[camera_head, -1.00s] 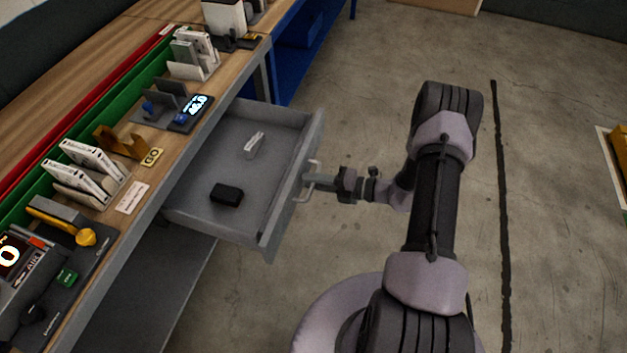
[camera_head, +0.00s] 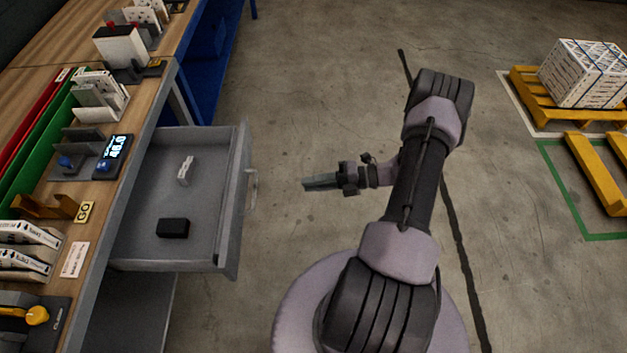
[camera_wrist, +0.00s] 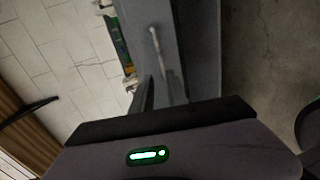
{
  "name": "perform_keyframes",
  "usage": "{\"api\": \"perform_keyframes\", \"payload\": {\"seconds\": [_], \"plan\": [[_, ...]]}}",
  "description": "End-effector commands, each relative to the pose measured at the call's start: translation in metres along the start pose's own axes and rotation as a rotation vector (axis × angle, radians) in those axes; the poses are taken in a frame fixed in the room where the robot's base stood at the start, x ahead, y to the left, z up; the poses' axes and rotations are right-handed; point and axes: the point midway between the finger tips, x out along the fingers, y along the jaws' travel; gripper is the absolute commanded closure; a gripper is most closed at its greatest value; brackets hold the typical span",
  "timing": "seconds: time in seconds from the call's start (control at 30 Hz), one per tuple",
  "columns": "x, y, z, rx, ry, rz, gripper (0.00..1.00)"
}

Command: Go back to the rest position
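My gripper (camera_head: 308,184) hangs over open floor to the right of the pulled-out grey drawer (camera_head: 240,150). Its fingers point left at the drawer front, with a clear gap to the pale drawer handle (camera_head: 251,190). The fingers overlap into one bar in the head view, so their opening does not show. No object is seen in them. In the wrist view the handle (camera_wrist: 160,50) stands on the drawer front beyond the dark fingers.
The drawer holds a black box (camera_head: 173,228) and a small white item (camera_head: 185,170). The workbench (camera_head: 134,112) on the left carries boxed filters in holders and a lit display (camera_head: 115,147). Bare floor lies around the arm. A yellow pallet (camera_head: 545,108) with white boxes stands far right.

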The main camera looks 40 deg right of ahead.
Motion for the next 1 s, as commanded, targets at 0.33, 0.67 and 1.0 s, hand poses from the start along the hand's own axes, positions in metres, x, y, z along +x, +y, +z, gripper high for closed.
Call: {"api": "perform_keyframes", "payload": {"seconds": [0.33,0.67,1.0], "plan": [[-0.002,0.0,0.0,0.0,0.0,0.0,0.81],[0.029,0.108,-0.015,-0.597,0.342,-0.177,0.81],[0.054,0.286,-0.159,-2.217,1.212,-0.26,0.81]]}}
